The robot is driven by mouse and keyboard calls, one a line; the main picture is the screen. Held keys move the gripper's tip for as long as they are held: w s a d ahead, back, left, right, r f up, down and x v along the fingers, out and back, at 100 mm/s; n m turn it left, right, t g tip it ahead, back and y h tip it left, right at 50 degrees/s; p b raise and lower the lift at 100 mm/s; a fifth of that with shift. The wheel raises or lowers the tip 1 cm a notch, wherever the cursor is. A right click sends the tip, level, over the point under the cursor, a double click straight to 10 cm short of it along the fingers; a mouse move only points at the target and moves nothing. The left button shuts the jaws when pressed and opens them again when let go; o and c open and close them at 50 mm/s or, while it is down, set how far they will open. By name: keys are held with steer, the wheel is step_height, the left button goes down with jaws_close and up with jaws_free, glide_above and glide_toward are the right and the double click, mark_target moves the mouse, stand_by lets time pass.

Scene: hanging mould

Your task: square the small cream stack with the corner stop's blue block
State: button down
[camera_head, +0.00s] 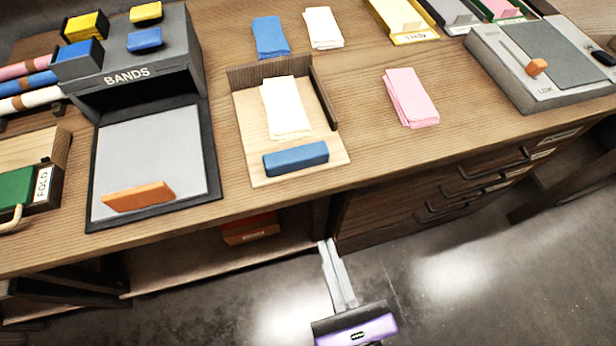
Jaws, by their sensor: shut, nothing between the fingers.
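The corner stop (246,133) is a light wooden board with dark raised walls along its back and right side. A small cream stack (285,108) lies on it, a little askew, its sheets slightly fanned. The stack's top right is near the corner of the walls; I cannot tell whether it touches. The blue block (296,158) lies on the board just in front of the stack, near the front edge. My gripper (326,243) is shut and empty, in front of the table edge and below the board in the picture, apart from the block and stack.
A pink stack (410,97) lies to the right. A blue stack (270,37) and another cream stack (322,27) lie behind. The grey BANDS unit (130,65), with an orange block (139,196) on its plate, stands left. A grey slider device (540,88) stands right.

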steer(key=shift+w, duration=0.1)
stand_by(0.3)
steer(key=p, duration=0.6)
glide_toward(296, 151)
steer(key=w, duration=0.1)
steer(key=w+a+f, duration=0.1)
steer(key=w, duration=0.1)
steer(key=shift+f, duration=0.15)
steer(key=shift+w+a+f, duration=0.15)
steer(key=shift+w+f, duration=0.05)
steer(key=shift+w, duration=0.55)
steer(key=shift+p+x, duration=0.85)
steer(key=shift+x, duration=2.3)
steer(key=shift+r, duration=0.1)
